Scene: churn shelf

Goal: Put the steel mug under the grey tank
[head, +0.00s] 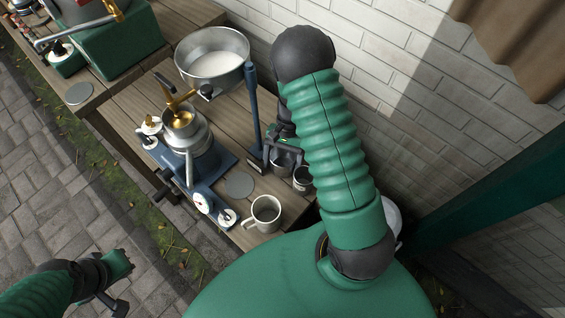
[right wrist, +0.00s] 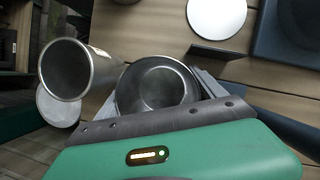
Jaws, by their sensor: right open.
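Two steel mugs stand close together at the right rear of the wooden table: one (head: 285,158) at my right gripper, and another (head: 303,181) nearer the front. My right gripper (head: 279,146) is open at the first. In the right wrist view a round steel mug (right wrist: 158,88) sits between the open fingers, and the other steel mug (right wrist: 72,70) stands just left, outside them. A grey tank (head: 88,10) sits on a green base at the upper left, partly cut off. My left gripper (head: 118,283) is low at left, over the paving, apart from everything.
A cream mug (head: 265,214) stands at the table's front. A blue machine (head: 186,155) with a brass funnel and a steel pan (head: 212,62) of white liquid are between the tank and my right gripper. Flat grey discs lie at the table (head: 239,185) and near the green base (head: 79,93). A brick wall is behind.

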